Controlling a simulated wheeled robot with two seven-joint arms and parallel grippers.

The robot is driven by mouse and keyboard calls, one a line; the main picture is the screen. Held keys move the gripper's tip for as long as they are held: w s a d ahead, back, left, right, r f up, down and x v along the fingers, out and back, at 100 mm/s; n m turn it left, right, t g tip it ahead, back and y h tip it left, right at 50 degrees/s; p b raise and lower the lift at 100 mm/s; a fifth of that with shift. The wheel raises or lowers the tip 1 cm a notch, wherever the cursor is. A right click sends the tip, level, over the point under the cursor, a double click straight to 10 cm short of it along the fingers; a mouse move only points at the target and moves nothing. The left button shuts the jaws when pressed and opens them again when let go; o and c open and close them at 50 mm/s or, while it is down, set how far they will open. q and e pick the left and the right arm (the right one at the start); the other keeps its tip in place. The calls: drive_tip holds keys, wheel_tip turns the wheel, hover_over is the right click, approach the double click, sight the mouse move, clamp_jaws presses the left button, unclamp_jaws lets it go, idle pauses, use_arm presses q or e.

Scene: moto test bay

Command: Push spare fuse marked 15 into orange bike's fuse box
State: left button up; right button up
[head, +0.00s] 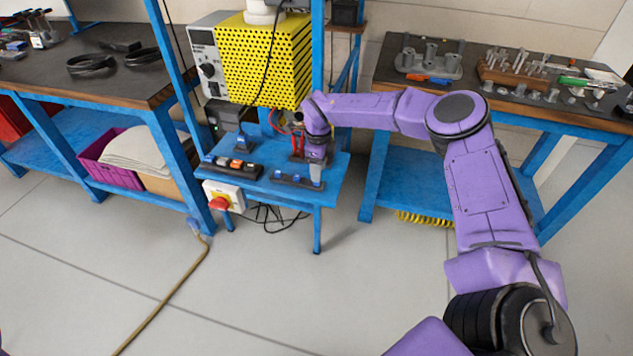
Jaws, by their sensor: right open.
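My right gripper (316,176) is open and points down at the right part of a small blue shelf (262,186). Below and left of it is a dark strip with small blue pieces (292,180); I cannot tell whether the fingers touch it. A second dark holder with orange, white and blue pieces (233,166) lies on the shelf's left part. No mark 15 is legible, so I cannot tell which piece is the spare fuse or which holder is the fuse box. No orange bike shows. My left gripper is not in view.
A yellow perforated unit with a grey front (262,60) stands behind the shelf. Benches stand left (110,88) and right (385,75). A tan cable (165,297) crosses the otherwise clear floor.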

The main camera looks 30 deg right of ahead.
wheel_tip(320, 180, down, 2)
drive_tip(key=shift+f+p, duration=0.25)
drive_tip(key=shift+p, duration=0.1)
drive_tip(key=shift+f, duration=0.55)
clamp_jaws()
drive_tip(key=shift+r, duration=0.1)
